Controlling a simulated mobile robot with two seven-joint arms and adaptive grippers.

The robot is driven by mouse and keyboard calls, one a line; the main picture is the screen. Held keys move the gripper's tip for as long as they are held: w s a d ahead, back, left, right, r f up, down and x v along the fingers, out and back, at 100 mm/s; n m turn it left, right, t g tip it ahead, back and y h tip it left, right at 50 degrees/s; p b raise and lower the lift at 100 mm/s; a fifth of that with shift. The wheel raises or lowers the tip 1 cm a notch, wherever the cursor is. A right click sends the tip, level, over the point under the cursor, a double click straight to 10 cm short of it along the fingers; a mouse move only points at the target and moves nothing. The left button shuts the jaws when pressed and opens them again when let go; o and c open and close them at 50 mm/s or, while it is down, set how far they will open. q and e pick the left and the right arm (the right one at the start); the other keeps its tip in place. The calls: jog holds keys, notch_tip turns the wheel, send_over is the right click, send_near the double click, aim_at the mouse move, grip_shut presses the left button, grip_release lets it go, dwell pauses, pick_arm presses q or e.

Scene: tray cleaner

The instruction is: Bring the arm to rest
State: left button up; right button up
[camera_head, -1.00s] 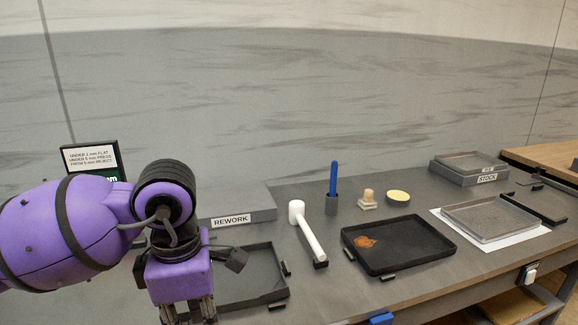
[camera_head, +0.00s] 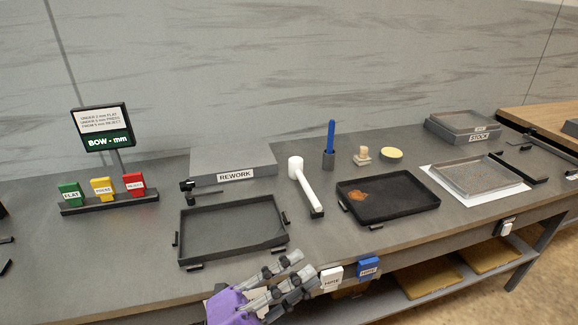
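My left gripper (camera_head: 305,267) shows at the bottom centre, in front of the table's front edge. Its fingers point up and to the right; they look apart with nothing between them. Its purple wrist (camera_head: 232,308) is cut off by the lower frame edge. The rest of the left arm is out of view. My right gripper is not in view.
An empty dark tray (camera_head: 232,232) lies behind the gripper. A tray with an orange-brown patch (camera_head: 375,191), a white mallet (camera_head: 305,183) and a grey tray (camera_head: 477,176) lie to the right. Coloured blocks (camera_head: 103,189) stand left under a BOW sign (camera_head: 104,128). White (camera_head: 332,279) and blue (camera_head: 369,268) tags sit at the front edge.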

pick_arm(q)
jog(key=s+a+f+n+t+y+p, duration=0.25)
jog(key=a+f+n+t+y, duration=0.25)
jog(key=a+f+n+y, duration=1.25)
jog(key=s+a+f+n+g, duration=0.2)
jog(key=s+f+n+g, duration=0.1)
jog(key=s+f, duration=0.5)
jog(key=s+a+f+n+g+y, duration=0.1)
jog(key=s+f+n+g, duration=0.2)
jog(key=s+f+n, duration=0.2)
jog(key=s+f, duration=0.3)
jog(key=s, duration=0.2)
jog(key=shift+s+a+f+g, duration=0.15)
jog(key=shift+s+a+g, duration=0.05)
jog(key=shift+a+g, duration=0.2)
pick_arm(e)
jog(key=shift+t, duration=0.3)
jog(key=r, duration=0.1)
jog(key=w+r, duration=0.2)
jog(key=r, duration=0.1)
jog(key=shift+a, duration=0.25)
pick_arm(q)
jog(key=shift+y, duration=0.25)
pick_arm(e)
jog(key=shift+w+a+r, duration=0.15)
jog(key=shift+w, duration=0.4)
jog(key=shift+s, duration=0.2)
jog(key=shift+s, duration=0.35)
